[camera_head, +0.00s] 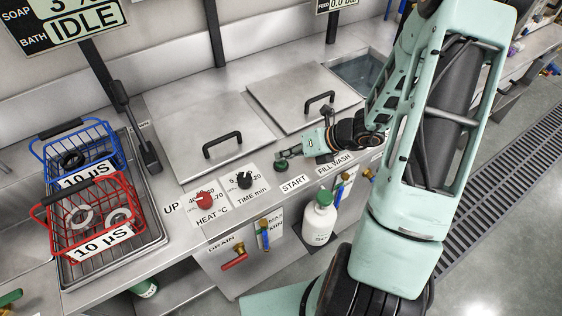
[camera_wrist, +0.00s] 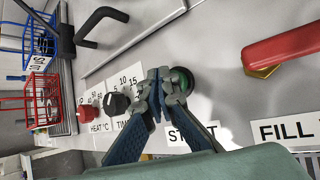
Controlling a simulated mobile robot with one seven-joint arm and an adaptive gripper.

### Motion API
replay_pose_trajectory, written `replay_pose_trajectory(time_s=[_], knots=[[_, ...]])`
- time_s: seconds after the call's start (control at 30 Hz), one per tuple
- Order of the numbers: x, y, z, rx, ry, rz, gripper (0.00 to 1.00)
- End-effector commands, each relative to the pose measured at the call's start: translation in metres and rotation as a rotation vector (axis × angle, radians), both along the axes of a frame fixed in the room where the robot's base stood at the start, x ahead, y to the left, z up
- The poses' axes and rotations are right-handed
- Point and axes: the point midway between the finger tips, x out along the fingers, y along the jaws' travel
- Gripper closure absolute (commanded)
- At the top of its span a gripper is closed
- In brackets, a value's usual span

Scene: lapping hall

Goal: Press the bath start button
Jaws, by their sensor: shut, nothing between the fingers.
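The bath start button is a round green button (camera_head: 281,166) on the steel front panel, just above the START label (camera_head: 294,183). In the wrist view the green button (camera_wrist: 183,80) shows partly behind my fingertips, and the START label (camera_wrist: 192,134) is partly covered by a finger. My gripper (camera_head: 283,154) is shut and empty, its tips right by the button. In the wrist view my gripper (camera_wrist: 160,85) overlaps the button's left side. I cannot tell whether the tips touch it. The display (camera_head: 75,25) at upper left reads BATH IDLE.
A black time knob (camera_head: 244,180) and a red heat knob (camera_head: 204,199) sit left of the button. Two lids with black handles (camera_head: 222,145) lie behind. A red basket (camera_head: 92,215) and a blue basket (camera_head: 78,150) stand at left. A red lever (camera_wrist: 285,48) is close on the right.

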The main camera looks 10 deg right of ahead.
Motion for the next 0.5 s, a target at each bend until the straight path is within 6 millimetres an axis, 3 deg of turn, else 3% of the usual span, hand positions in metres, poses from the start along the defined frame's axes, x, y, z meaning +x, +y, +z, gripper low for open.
replay_pose_trajectory(time_s=[0.5], knots=[[-0.0001, 0.0, -0.0054, 0.0, 0.0, 0.0, 1.0]])
